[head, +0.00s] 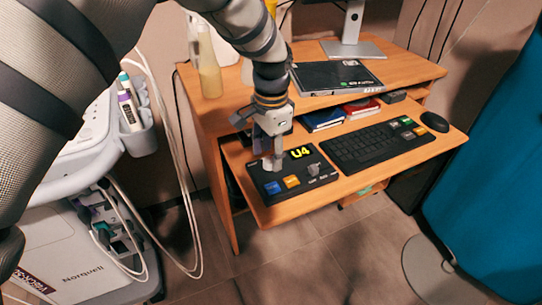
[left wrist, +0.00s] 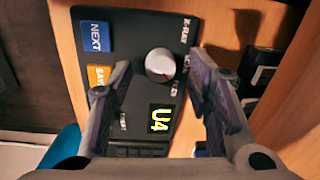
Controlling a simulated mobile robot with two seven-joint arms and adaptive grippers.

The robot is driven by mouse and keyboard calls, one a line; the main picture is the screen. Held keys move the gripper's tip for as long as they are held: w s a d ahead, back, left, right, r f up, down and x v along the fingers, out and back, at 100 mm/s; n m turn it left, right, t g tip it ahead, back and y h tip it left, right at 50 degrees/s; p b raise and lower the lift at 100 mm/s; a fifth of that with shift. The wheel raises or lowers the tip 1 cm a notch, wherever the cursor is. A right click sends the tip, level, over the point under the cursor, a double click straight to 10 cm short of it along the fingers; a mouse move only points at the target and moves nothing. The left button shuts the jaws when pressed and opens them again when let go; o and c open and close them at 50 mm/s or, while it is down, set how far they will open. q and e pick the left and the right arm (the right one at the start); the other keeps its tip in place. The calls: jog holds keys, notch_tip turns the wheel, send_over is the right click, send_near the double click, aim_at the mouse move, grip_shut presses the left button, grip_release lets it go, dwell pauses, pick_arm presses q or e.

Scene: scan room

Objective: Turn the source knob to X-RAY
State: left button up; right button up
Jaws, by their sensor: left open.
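The black console (head: 322,182) lies on the desk's lower shelf, with a yellow "U4" display (head: 299,152) at its back right. In the left wrist view, the round silver source knob (left wrist: 160,65) stands on the console (left wrist: 140,30), beside an "X-RAY" label (left wrist: 187,29) and other labels partly covered by a finger. My left gripper (head: 272,158) is over the console's back left part, pointing down, and hides the knob in the head view. Its fingers are open, the knob showing between them; contact is not clear. My right gripper is not in view.
A blue NEXT button (left wrist: 96,36) and an orange SAVE button (left wrist: 98,75) sit beside the knob. A black keyboard (head: 372,147) lies right of the console. A bottle (head: 209,70) stands behind my left arm. A white medical cart (head: 85,250) is at the left.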

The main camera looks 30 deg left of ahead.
pick_arm(q)
jog(key=shift+f, duration=0.7)
jog(key=shift+c, duration=0.6)
grip_shut()
